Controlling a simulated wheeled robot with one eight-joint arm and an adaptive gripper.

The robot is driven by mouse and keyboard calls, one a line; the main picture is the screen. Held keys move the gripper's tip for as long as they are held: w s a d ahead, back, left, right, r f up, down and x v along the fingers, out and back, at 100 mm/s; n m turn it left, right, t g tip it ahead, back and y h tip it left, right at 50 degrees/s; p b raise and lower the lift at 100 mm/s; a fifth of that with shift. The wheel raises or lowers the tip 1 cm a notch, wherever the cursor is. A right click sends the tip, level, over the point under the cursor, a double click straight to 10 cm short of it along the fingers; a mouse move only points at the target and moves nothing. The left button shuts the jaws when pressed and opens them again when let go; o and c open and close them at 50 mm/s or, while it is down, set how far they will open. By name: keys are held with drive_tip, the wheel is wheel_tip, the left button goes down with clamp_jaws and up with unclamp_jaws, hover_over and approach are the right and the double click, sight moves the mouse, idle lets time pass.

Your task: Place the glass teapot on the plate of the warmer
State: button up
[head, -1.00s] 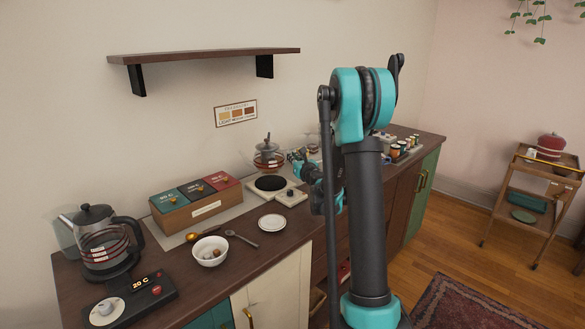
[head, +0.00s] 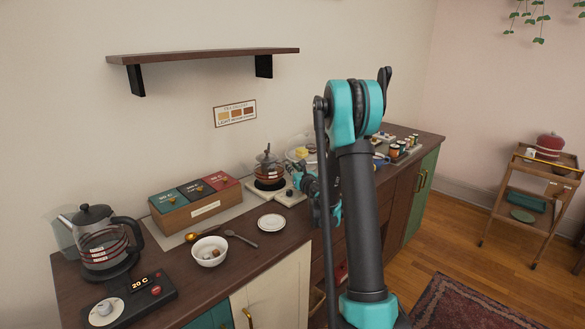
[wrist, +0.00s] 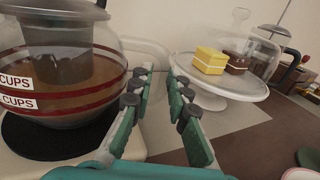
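The glass teapot (head: 268,172) stands upright over the black round plate of the warmer (head: 289,198). In the wrist view the teapot (wrist: 65,65) is large at the left, with red bands, "CUPS" labels and brown liquid inside. Its base appears to rest on the black plate (wrist: 25,142), whose rim shows around it. My gripper (head: 303,172) is just right of the teapot. In the wrist view its two fingers (wrist: 160,82) are apart with nothing between them.
A glass-domed cake stand (wrist: 222,82) with yellow and brown cake is to the right of my fingers. A tea box (head: 195,203), a small plate (head: 271,222), a white bowl (head: 208,251) and a kettle (head: 100,240) stand leftward on the counter. A shelf (head: 205,56) hangs above.

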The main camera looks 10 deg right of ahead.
drive_tip(key=shift+o, duration=0.8)
drive_tip(key=shift+r, duration=0.1)
drive_tip(key=v, duration=1.2)
drive_tip(key=shift+r, duration=0.15)
drive_tip(key=s+d+r+m+h, duration=0.3)
drive_tip(key=d+r+m+h, duration=0.25)
drive_tip(key=m, duration=0.65)
drive_tip(key=s+d+f+m+g+h, duration=0.3)
drive_tip(key=s+d+m+g+h, duration=0.15)
drive_tip(key=s+m, duration=0.6)
drive_tip(key=s+a+f+m+g+y, duration=0.3)
drive_tip(key=s+f+m, duration=0.4)
drive_tip(key=s, duration=0.4)
drive_tip(key=s+a+f+m+g+y, duration=0.3)
drive_tip(key=s+a+f+m+g, duration=0.3)
drive_tip(key=s+m, duration=0.3)
drive_tip(key=shift+s+a+f, duration=0.5)
drive_tip(key=shift+s+a, duration=0.2)
drive_tip(key=shift+s, duration=0.55)
